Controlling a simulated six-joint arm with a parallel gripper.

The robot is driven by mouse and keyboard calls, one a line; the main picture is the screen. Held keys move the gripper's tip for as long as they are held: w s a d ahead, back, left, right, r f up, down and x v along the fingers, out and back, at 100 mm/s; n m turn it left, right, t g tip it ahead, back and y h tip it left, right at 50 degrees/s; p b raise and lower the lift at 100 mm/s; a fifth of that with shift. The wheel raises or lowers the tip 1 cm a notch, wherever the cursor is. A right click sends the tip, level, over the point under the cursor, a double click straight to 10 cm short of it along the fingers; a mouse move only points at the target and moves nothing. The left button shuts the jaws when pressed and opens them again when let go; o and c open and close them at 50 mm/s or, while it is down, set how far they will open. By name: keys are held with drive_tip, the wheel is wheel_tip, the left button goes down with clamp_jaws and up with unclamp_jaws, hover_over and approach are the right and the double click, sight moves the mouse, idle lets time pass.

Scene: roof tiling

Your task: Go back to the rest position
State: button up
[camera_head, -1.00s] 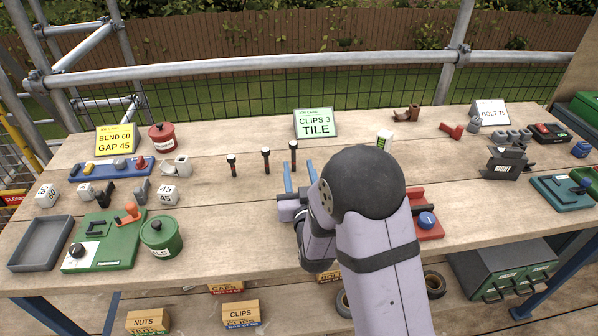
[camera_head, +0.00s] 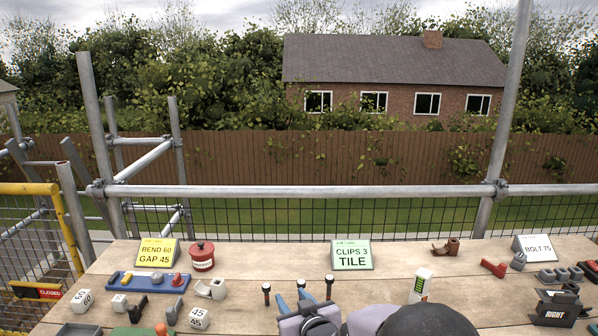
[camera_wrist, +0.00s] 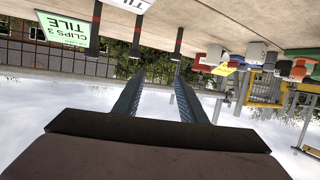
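My gripper (camera_head: 294,304) shows at the bottom middle of the head view, low behind the front part of my arm. Its two blue fingers point away toward the back of the bench. In the wrist view my gripper (camera_wrist: 155,85) has its fingers spread apart with nothing between them. That view is upside down, with sky below the fingers. Several dark upright pegs (camera_head: 329,286) stand on the bench (camera_head: 225,258) close to the fingers; whether they touch cannot be told.
A green-edged card "CLIPS 3 TILE" (camera_head: 351,255) stands behind the pegs. A red pot (camera_head: 201,256), a yellow card (camera_head: 156,253) and a blue tray (camera_head: 148,282) are left. A white-and-green block (camera_head: 420,285) and a dark "RIGHT" block (camera_head: 557,306) are right. Scaffold rail (camera_head: 300,191) runs behind.

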drive_tip(key=s+d+g+h, duration=0.1)
drive_tip(key=s+d, duration=0.1)
drive_tip(key=s+d+f+g+p, duration=0.1)
drive_tip(key=s+d, duration=0.1)
drive_tip(key=s+d+m+g+h+p, duration=0.1)
drive_tip(key=s+d+g, duration=0.1)
drive_tip(key=d, duration=0.1)
drive_tip(key=shift+s+f+h, duration=0.15)
drive_tip(key=shift+s+h, duration=0.15)
drive_tip(key=shift+s, duration=0.05)
drive_tip(key=s+d+m+g+h+p, duration=0.1)
drive_tip(key=s+d+g, duration=0.3)
drive_tip(key=s, duration=0.9)
drive_tip(key=s+d+m+g+h+p, duration=0.1)
drive_tip(key=s+d+g+p, duration=0.3)
drive_tip(key=s, duration=0.9)
drive_tip(key=shift+d+f+m+g, duration=0.2)
drive_tip(key=shift+d+m+g, duration=0.4)
drive_tip(key=shift+d+g, duration=0.1)
drive_tip(key=shift+s, duration=0.1)
